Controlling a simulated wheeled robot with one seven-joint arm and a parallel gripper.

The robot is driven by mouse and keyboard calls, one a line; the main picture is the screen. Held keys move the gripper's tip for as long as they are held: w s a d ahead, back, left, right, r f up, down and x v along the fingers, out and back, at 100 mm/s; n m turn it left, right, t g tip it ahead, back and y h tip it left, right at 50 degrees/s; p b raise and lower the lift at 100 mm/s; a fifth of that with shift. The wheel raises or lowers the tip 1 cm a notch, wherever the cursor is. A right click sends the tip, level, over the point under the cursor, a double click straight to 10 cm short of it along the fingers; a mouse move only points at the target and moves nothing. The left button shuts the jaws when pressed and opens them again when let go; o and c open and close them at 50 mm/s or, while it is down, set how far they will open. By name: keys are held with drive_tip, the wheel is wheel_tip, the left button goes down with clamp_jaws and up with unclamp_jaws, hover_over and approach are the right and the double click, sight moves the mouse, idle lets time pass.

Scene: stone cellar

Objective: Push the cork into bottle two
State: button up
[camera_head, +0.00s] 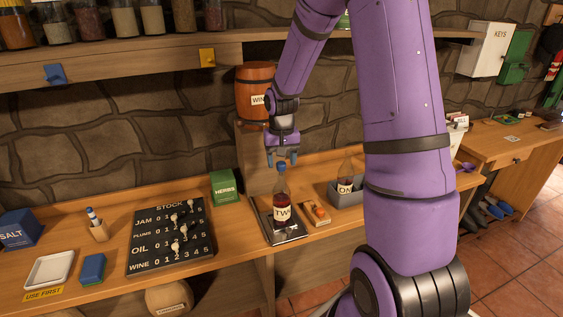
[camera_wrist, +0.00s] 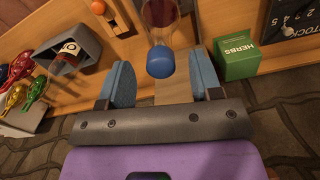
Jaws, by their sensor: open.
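Bottle two (camera_head: 281,210) is a dark bottle with a white label reading "TW", standing upright on a dark tray (camera_head: 296,236) on the wooden counter. A rounded blue stopper (camera_wrist: 160,62), apparently the cork, sits at the bottle's mouth; how deep it sits I cannot tell. My gripper (camera_head: 282,160) is open and points down just above the bottle top. In the wrist view its two blue-padded fingers (camera_wrist: 160,84) stand apart, with the blue stopper showing between and beyond them. Nothing is held.
A wooden block with an orange piece (camera_head: 318,210) lies between. A green herbs box (camera_head: 223,187) and black stock board (camera_head: 171,236) are left. A wine barrel (camera_head: 256,84) stands behind.

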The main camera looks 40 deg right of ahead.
wheel_tip(320, 180, up, 10)
idle(0.4)
idle(0.3)
drive_tip(key=s+a+r+n+t, duration=0.2)
drive_tip(key=s+a+r+t, duration=0.1)
drive_tip(key=s+a+r, duration=0.8)
drive_tip(key=s+a+r+n+t, duration=0.2)
drive_tip(key=s+r+n, duration=0.1)
drive_tip(key=s, duration=1.2)
drive_tip(key=shift+r, duration=0.2)
